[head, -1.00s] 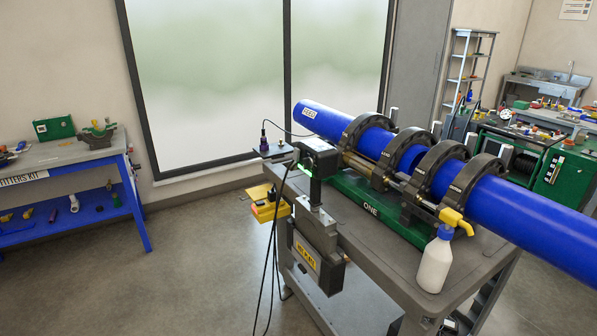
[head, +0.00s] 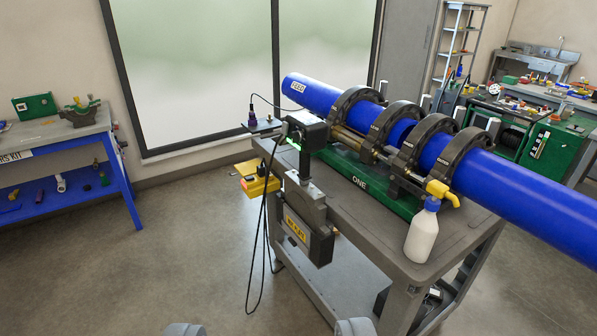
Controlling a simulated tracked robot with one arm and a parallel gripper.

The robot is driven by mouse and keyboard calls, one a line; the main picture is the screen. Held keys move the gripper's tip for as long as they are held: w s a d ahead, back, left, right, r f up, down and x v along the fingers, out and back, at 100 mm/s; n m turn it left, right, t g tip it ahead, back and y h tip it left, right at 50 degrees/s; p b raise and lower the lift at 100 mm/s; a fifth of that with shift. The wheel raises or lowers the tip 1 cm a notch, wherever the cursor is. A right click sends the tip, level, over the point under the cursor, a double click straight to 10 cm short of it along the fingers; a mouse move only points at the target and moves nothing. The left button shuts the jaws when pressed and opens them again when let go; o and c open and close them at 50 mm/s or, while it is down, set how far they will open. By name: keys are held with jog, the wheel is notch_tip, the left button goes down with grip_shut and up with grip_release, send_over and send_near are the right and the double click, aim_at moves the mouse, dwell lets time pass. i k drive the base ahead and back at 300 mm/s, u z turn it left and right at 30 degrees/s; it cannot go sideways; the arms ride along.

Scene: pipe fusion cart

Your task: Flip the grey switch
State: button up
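I cannot make out a grey switch at this size. A dark control box with a small lit green display (head: 294,144) stands at the left end of the cart. A black plate-like unit with a yellow label (head: 308,238) hangs on the cart's near side, below that box. A yellow box with a red part (head: 258,183) sits to the left, with black cables hanging beside it. The two grey fingertips of my gripper (head: 270,328) show at the bottom edge, wide apart with nothing between them. They are well short of the cart in the picture.
The grey cart (head: 395,270) carries a long blue pipe (head: 490,182) in several black clamps, and a white bottle with a yellow pump (head: 421,232). A blue-legged workbench (head: 128,180) stands at left. The floor (head: 180,260) between bench and cart is clear.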

aim_at(285, 126)
jog(key=k, duration=0.65)
jog(key=u, duration=0.5)
jog(key=i, duration=1.65)
jog(key=z, duration=0.15)
